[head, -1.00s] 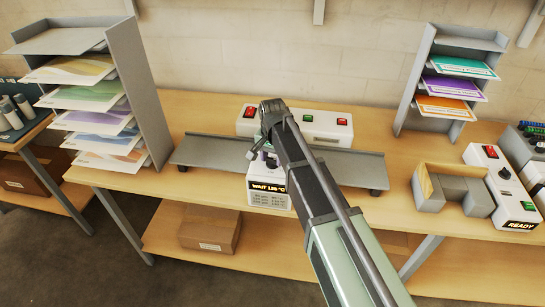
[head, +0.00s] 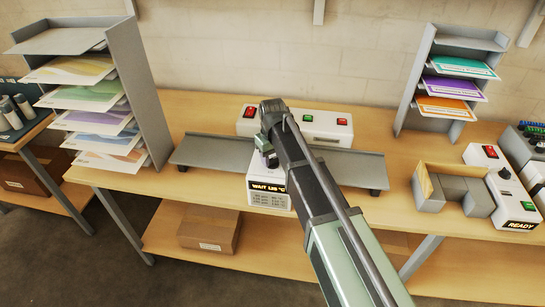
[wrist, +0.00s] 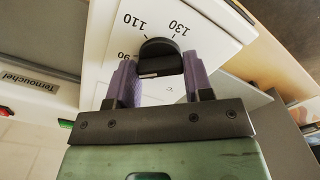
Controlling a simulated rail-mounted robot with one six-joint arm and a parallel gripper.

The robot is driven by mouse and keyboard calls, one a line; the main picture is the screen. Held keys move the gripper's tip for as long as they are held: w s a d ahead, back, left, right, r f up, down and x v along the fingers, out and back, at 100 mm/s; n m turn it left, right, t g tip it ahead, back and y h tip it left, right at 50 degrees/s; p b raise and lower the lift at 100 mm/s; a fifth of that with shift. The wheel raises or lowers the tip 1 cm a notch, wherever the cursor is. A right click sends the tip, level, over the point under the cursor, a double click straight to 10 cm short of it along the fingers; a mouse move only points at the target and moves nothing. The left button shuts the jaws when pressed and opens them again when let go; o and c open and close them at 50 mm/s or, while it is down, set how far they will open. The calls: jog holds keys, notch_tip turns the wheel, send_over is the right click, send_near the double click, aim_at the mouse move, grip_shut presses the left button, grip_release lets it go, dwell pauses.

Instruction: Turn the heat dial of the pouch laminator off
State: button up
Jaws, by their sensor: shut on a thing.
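The laminator's front control box (head: 268,192) shows in the head view below the tip of my arm, with a lit display reading WAIT and a temperature too small to read surely. Its black heat dial (wrist: 160,58) shows in the wrist view on a white face with printed marks including 90, 110 and 130. My gripper (wrist: 160,72) is shut on the dial, one purple-grey finger on each side. In the head view my arm hides most of the dial and gripper (head: 268,150).
A grey tray (head: 215,152) extends to both sides of the control box. A white panel with red and green buttons (head: 320,125) is behind. Paper racks stand left (head: 140,90) and right (head: 412,85).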

aim_at(273, 158)
jog(key=n, duration=0.5)
jog(key=shift+n, duration=2.5)
jog(key=o, duration=0.9)
notch_tip(273, 158, up, 11)
jog(key=p, duration=1.1)
jog(key=shift+f, duration=0.1)
